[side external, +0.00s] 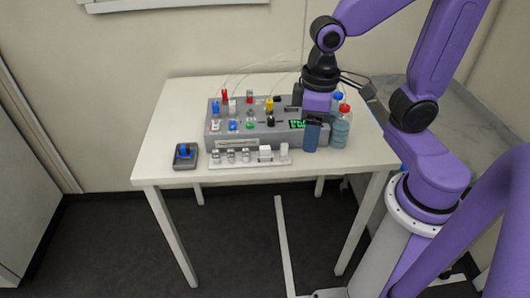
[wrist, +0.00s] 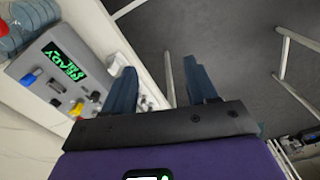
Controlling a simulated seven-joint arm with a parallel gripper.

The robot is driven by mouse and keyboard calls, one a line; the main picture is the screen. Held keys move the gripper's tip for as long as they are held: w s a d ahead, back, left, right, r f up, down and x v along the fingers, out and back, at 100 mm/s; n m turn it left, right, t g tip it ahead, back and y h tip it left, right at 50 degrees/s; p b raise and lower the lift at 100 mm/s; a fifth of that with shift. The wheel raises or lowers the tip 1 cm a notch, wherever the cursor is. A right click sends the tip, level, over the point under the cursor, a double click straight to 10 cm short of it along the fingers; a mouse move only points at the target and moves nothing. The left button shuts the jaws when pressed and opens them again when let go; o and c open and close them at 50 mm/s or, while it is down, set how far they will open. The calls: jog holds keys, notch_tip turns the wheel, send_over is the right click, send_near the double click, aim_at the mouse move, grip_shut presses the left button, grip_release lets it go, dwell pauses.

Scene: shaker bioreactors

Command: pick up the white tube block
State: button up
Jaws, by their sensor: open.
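A white strip (side external: 225,163) lies along the table's front edge, with several small clamp-like pieces and two small white blocks on it. The larger white block (side external: 265,154) and a narrower white block (side external: 284,150) stand near its right end; I cannot tell for certain which is the tube block. My gripper (side external: 311,138) points down to the right of the strip, apart from both blocks. In the wrist view the two blue fingers of my gripper (wrist: 161,86) are spread with nothing between them. Small pale pieces near the left finger are partly hidden by it.
A grey control unit (side external: 225,143) with coloured knobs and a green display stands behind the strip. Bottles with blue and red caps (side external: 341,128) stand right of my gripper. A small grey box with a blue knob (side external: 185,156) sits at left.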

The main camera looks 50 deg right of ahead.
jog(key=w+m, duration=0.7)
jog(key=w, duration=0.2)
jog(key=m, duration=0.8)
send_near(265, 147)
notch_tip(265, 147, down, 11)
jog(key=shift+w+a+f, duration=0.1)
jog(key=shift+a, duration=0.05)
jog(key=c, duration=0.7)
